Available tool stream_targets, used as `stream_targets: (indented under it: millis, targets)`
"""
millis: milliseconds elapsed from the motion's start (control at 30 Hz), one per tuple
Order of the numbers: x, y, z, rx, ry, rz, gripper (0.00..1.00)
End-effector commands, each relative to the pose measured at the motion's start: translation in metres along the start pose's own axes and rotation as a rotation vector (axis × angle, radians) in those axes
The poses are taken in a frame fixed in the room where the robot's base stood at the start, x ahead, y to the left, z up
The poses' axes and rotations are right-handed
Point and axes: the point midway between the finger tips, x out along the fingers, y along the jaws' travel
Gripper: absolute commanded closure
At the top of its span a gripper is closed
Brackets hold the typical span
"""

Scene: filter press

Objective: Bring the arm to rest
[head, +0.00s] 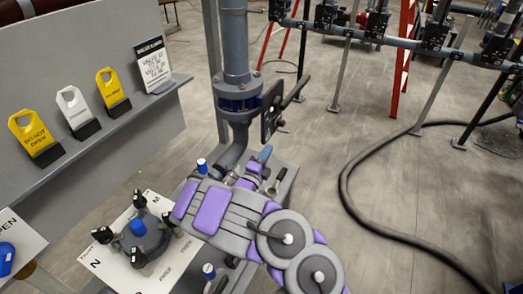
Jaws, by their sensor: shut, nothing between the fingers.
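My arm, grey with purple panels, reaches in from the bottom centre of the head view and points up and left. Its round grey joints are nearest the camera. My gripper (196,206) is at the arm's far end, shut and empty. It appears in front of the bench, just right of the valve with black knobs (143,238); I cannot tell its height above the bench or whether it touches anything. The arm hides part of the bench behind it.
A grey vertical pipe (235,45) with a black lever (286,103) rises behind my arm. Yellow and white tags (70,108) stand on a shelf at left. A black hose (350,195) curves over the floor at right. Open floor lies between hose and bench.

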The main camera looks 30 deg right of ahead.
Motion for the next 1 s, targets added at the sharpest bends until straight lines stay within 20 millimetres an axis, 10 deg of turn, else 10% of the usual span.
stream_targets:
  millis: [467,733,1000]
  targets:
    - [-0.002,-0.016,-0.002,0.028,0.033,-0.022,1.00]
    - [0.031,-0.107,-0.106,0.374,0.368,-0.146,1.00]
    - [-0.002,-0.182,-0.213,0.836,0.749,-0.325,1.00]
